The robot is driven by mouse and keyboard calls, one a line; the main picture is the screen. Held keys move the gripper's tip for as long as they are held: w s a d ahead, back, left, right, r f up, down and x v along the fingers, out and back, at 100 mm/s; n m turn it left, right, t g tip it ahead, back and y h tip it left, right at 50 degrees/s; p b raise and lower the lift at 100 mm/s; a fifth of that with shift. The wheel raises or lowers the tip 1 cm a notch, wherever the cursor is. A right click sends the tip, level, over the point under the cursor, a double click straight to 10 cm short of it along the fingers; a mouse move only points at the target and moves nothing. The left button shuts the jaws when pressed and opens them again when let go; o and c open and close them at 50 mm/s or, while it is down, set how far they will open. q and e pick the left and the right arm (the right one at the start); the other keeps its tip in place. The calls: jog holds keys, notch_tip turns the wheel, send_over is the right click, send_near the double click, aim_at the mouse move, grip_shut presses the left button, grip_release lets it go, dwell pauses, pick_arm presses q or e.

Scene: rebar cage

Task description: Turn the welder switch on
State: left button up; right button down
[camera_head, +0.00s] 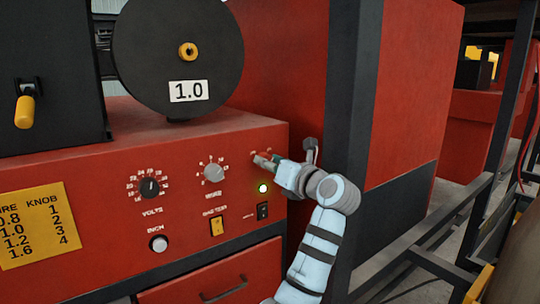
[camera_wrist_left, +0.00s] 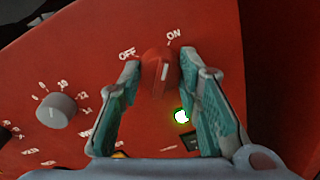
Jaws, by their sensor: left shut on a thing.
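The welder switch is a red rotary knob (camera_wrist_left: 158,72) on the red front panel, with OFF printed at its upper left and ON at its upper right. Its white mark points up, towards the ON label. My left gripper (camera_wrist_left: 160,88) is shut on the knob, with one teal-padded finger on each side. In the head view, my left gripper (camera_head: 270,161) is at the panel's upper right, and its fingers partly hide the knob. A small green lamp (camera_head: 263,188) below it is lit. My right gripper is not in view.
The panel holds a grey dial (camera_head: 214,172), a black volts dial (camera_head: 149,187), a white knob (camera_head: 159,243), a yellow switch (camera_head: 217,227) and a black switch (camera_head: 262,211). A dark post (camera_head: 352,90) and red cabinet (camera_head: 415,80) stand close on the right.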

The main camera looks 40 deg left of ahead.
pick_arm(q)
jog(key=shift+m+p, duration=0.65)
jog(key=shift+m, duration=0.45)
jog(key=o, duration=1.1)
jog(key=shift+o, duration=0.2)
jog(key=v, duration=1.2)
jog(key=shift+w+a, duration=0.1)
jog(key=shift+w, duration=0.05)
